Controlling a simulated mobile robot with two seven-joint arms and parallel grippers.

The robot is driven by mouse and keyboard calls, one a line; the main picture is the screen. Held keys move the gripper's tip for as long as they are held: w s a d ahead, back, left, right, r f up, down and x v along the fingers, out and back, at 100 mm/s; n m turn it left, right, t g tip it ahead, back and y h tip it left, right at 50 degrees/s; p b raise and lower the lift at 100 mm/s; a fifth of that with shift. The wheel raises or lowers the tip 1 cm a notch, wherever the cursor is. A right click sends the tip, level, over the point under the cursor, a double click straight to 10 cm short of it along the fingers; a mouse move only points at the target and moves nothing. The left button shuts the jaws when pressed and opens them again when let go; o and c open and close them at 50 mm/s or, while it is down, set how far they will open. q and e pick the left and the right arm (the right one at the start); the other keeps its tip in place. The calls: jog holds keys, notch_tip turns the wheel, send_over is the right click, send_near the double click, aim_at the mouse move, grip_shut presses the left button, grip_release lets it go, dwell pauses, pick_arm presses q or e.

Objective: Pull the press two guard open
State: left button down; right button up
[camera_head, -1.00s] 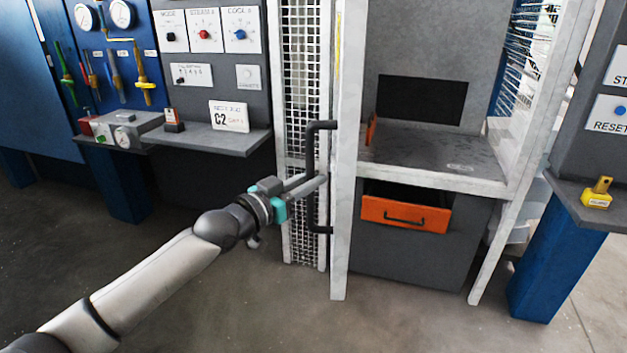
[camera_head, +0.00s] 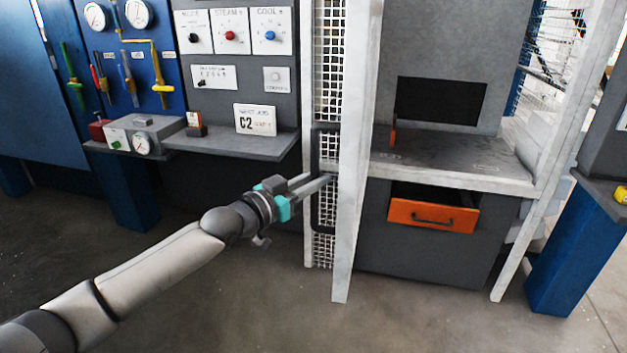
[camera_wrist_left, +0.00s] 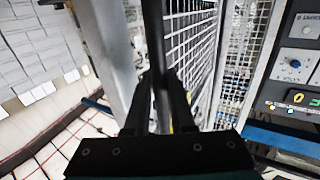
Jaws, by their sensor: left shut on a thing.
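The press two guard (camera_head: 331,90) is a white-framed wire mesh panel at the left side of the press opening. Its dark upright bar handle (camera_head: 318,160) stands on the mesh side, partly against the white post. My left gripper (camera_head: 322,182) is shut on the handle. In the left wrist view the fingers (camera_wrist_left: 160,105) close around the dark bar, with the mesh (camera_wrist_left: 192,40) just behind and to the right. The press (camera_head: 440,60) behind shows a dark opening and a grey bed. My right gripper is in neither view.
An orange drawer (camera_head: 433,214) sticks out under the press bed. A control panel with a grey shelf (camera_head: 235,146) stands to the left, and a blue pedestal (camera_head: 570,255) to the right. The floor (camera_head: 240,300) in front is clear.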

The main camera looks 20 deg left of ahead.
pick_arm(q)
jog(key=shift+a+r, duration=0.25)
jog(key=shift+r, duration=0.05)
jog(key=c, duration=1.2)
grip_release()
jog(key=shift+w, duration=0.1)
jog(key=o, duration=0.4)
jog(key=shift+d+f, duration=0.1)
jog(key=shift+f, duration=0.05)
jog(key=shift+o, duration=0.2)
jog(key=shift+f, duration=0.1)
jog(key=p+v, duration=0.1)
jog(key=v, duration=1.4)
jog(key=shift+p, duration=0.35)
